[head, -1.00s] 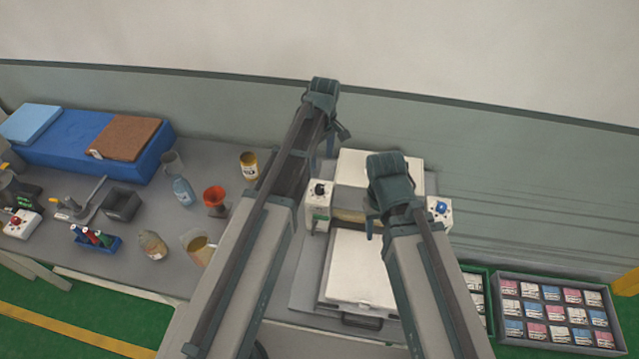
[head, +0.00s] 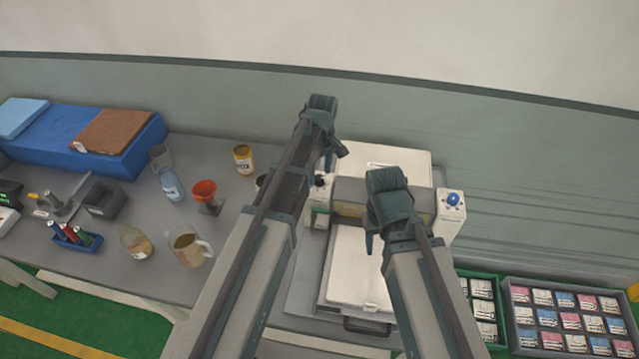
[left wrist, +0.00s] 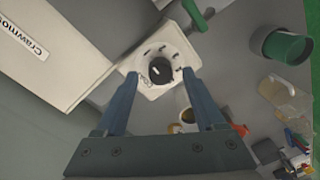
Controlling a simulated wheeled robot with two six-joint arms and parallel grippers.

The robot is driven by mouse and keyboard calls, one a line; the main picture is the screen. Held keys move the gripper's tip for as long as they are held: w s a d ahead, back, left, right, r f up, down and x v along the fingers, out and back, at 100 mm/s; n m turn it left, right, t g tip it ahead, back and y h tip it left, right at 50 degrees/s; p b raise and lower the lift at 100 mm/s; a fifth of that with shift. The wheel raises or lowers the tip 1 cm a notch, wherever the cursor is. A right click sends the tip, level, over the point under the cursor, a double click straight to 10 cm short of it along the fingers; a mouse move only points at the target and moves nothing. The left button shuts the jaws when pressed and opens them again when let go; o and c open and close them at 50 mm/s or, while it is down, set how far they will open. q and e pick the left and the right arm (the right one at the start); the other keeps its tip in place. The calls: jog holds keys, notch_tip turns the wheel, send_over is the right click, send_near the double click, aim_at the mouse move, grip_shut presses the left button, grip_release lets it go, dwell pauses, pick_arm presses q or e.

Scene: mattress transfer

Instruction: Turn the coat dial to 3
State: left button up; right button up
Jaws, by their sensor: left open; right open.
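A white box with a black dial knob (head: 321,180) stands at the left end of the machine. My left gripper (head: 338,152) is open just behind this knob in the head view. In the left wrist view its fingers (left wrist: 160,82) lie on either side of the dial; I cannot tell whether they reach down around the knob. My right gripper (head: 372,238) is open and empty above the machine. A blue knob (head: 453,199) sits on the right end box.
The machine's white front plate (head: 352,275) lies below my right arm. Left on the table are an orange funnel (head: 205,192), a yellow-labelled jar (head: 243,159), a jug (head: 188,247) and a blue bottle (head: 172,185). Crates of small packets (head: 565,318) stand at the right.

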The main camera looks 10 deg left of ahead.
pick_arm(q)
jog(key=shift+f+b, duration=0.35)
jog(key=shift+f, duration=0.4)
grip_shut()
